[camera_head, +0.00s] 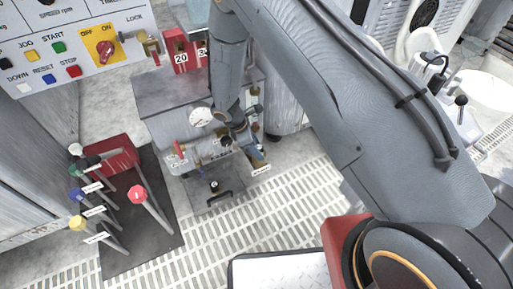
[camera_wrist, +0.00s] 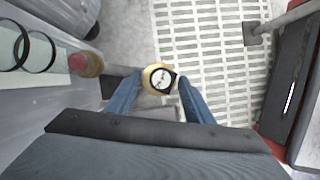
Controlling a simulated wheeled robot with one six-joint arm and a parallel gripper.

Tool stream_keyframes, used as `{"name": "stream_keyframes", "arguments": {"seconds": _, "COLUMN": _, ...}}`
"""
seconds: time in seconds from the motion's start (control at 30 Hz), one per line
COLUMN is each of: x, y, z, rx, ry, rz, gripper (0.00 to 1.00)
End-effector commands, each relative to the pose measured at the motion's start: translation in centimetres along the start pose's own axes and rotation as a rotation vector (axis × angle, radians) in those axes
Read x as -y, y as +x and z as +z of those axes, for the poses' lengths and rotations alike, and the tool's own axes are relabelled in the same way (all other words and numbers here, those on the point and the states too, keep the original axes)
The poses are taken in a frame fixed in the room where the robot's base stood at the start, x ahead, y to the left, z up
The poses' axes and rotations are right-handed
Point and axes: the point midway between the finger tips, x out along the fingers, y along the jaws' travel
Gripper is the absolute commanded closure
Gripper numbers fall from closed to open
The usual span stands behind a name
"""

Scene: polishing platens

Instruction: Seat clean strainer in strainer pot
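My gripper (camera_wrist: 161,76) points down with its two blue fingers apart. Between the fingertips in the wrist view is a small round piece with a brass-coloured rim (camera_wrist: 149,84) and a pale and black middle. It fills most of the gap. I cannot tell whether the fingers touch it, or whether it is the strainer. In the head view my gripper (camera_head: 256,156) is at the right end of the grey pipework (camera_head: 205,150), just above a small white label (camera_head: 261,170). My own arm hides much of this area. I cannot make out the strainer pot's opening.
A white dial gauge (camera_head: 200,117) and a red valve handle (camera_head: 179,150) stand close left of my gripper. A dark plate with a handle (camera_head: 214,196) lies in front. Coloured-knob levers (camera_head: 137,194) rise at left, below a control panel (camera_head: 75,45). Grating floor (camera_head: 220,230) is clear in front.

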Motion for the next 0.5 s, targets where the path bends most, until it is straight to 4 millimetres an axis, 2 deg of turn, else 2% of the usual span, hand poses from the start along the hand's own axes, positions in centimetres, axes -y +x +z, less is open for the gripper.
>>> {"name": "stream_keyframes", "arguments": {"seconds": 0.17, "x": 0.0, "y": -0.6, "z": 0.0, "rx": 0.0, "ry": 0.0, "rz": 0.001, "gripper": 0.52}}
{"name": "stream_keyframes", "arguments": {"seconds": 0.5, "x": 0.0, "y": -5.9, "z": 0.1, "rx": 0.0, "ry": 0.0, "rz": 0.002, "gripper": 0.52}}
